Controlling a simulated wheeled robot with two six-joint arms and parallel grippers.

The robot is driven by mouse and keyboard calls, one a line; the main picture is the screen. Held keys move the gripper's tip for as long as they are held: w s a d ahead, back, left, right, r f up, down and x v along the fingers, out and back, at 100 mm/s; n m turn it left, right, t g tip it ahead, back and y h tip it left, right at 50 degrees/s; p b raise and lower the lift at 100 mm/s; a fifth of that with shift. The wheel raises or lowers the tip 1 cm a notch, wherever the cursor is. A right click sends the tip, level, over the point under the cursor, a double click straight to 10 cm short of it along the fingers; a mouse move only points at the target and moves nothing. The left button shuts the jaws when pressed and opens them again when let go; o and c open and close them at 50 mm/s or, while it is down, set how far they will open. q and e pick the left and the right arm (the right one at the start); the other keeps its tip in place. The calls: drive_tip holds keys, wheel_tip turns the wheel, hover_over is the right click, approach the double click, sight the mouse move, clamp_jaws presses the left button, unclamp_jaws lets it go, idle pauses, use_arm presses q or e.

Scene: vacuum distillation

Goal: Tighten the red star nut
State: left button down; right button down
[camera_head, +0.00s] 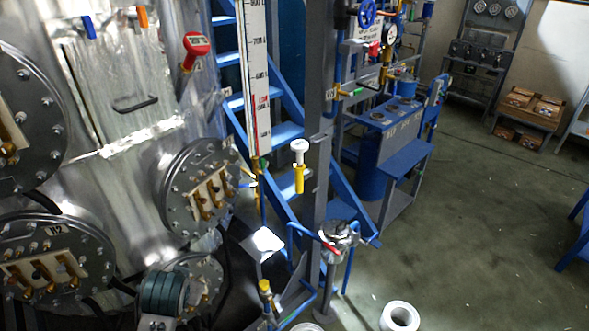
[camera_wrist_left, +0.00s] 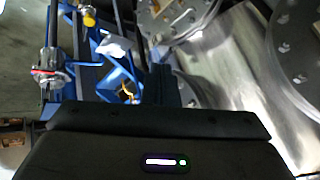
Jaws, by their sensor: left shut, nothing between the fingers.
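No red star nut can be clearly made out. A red bar-shaped part (camera_head: 329,248) lies on a small round steel fitting (camera_head: 341,232) at lower centre in the head view. I cannot tell whether it is the nut. A similar steel fitting (camera_wrist_left: 52,80) with a red part shows at the left of the left wrist view. The dark body of my left gripper (camera_wrist_left: 160,122) fills the bottom of that view, shut and empty, apart from the fitting.
A steel vessel wall with bolted round flanges (camera_head: 201,187) fills the left. Blue stairs (camera_head: 284,133) and a grey post stand in the middle.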

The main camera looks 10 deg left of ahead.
use_arm(q)
drive_tip(key=w+a+r+t+y, duration=0.3)
drive_tip(key=w+r, duration=1.4)
drive_tip(key=r, duration=0.4)
drive_tip(key=w+r+n+t+y, duration=0.1)
drive_tip(key=w+r, duration=0.2)
drive_tip(key=r, duration=0.6)
drive_tip(key=w+r+n+y, duration=0.1)
drive_tip(key=w+r, duration=0.1)
drive_tip(key=r, duration=0.7)
wheel_tip(320, 180, up, 25)
drive_tip(key=s+n+y, duration=0.1)
drive_tip(key=s+y, duration=0.1)
drive_tip(key=y, duration=0.1)
drive_tip(key=s+r+n+y, duration=0.15)
drive_tip(key=s+r, duration=0.35)
drive_tip(key=r, duration=0.5)
drive_tip(key=s+r+n+y, duration=0.1)
drive_tip(key=s+r+y, duration=0.1)
drive_tip(key=s+r, duration=0.6)
drive_tip(key=shift+h, duration=0.25)
drive_tip(key=w+a, duration=0.2)
drive_tip(key=w+a+r+p, duration=0.1)
drive_tip(key=w+a, duration=0.2)
drive_tip(key=shift+w+r, duration=0.1)
drive_tip(key=shift+w, duration=0.2)
drive_tip(key=shift+w+a, duration=0.2)
drive_tip(key=shift+a, duration=0.05)
